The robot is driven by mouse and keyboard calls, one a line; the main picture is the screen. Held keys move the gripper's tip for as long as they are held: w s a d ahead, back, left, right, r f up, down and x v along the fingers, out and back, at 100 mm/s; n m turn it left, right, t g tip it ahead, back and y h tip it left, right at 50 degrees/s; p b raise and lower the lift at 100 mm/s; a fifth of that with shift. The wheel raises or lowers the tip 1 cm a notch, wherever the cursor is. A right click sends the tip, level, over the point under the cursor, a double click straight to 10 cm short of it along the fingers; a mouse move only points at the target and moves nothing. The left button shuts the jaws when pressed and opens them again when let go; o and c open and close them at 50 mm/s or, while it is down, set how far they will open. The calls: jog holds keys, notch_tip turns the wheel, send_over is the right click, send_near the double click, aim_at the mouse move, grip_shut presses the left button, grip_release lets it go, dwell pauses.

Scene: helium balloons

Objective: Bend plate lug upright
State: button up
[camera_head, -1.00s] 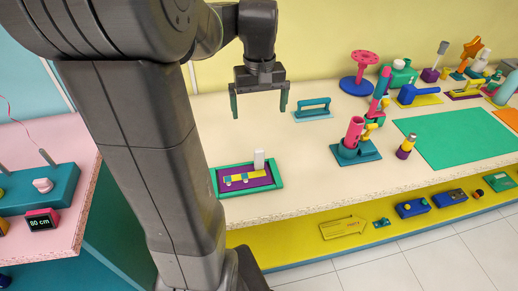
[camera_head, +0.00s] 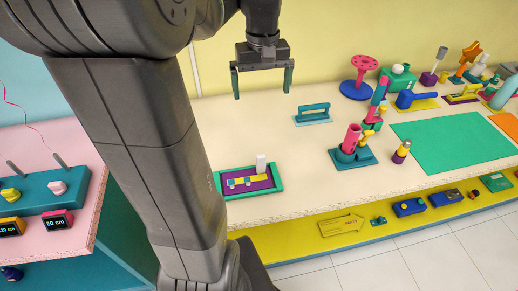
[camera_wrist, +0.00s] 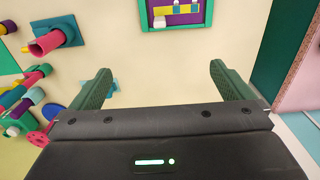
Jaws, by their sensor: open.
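A tray with a green rim (camera_head: 280,186) and purple floor lies on the cream bench at its near left in the head view. In it lies a yellow plate (camera_head: 258,178) with small bluish blocks, and a white upright piece (camera_head: 261,163) stands at its back edge; I cannot tell which part is the lug. The tray (camera_wrist: 206,18) also shows at the top of the wrist view, cut off by the frame. My gripper (camera_head: 263,84) is open and empty, above the bench and apart from the tray, which lies lower and nearer.
A teal handle (camera_head: 313,113) stands right of my gripper. A teal-based pink tube stand (camera_head: 353,146), a blue-based pink stand (camera_head: 358,80) and a green mat (camera_head: 455,138) lie further right. A yellow lower shelf (camera_head: 300,243) runs along the front. A pink counter (camera_head: 60,235) is at left.

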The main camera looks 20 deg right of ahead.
jog(key=shift+r, duration=0.2)
notch_tip(320, 180, down, 8)
jog(key=b, duration=0.4)
jog(key=shift+r, duration=0.25)
dwell(0.5)
jog(key=shift+w+f, duration=0.1)
